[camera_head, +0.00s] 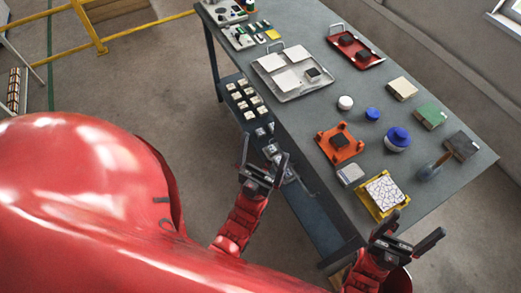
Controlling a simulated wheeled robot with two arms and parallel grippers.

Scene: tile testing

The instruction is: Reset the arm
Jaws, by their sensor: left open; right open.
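My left gripper (264,172) is open and empty, in front of the table's near long edge, over the lower shelf. My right gripper (412,234) is open and empty near the table's front corner, just below a yellow tray that holds a white tile with dark crack-like lines (384,192). Both red arms come from the bottom of the picture. A large red glossy part of my body fills the lower left and hides the floor there.
The grey table (318,115) bears a silver tray (291,97) with white tiles, a red tray (376,57), an orange fixture (322,142), a blue-lidded jar (397,139) and several blocks. A lower shelf (310,215) holds small pieces. Yellow railings (150,27) stand at the upper left.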

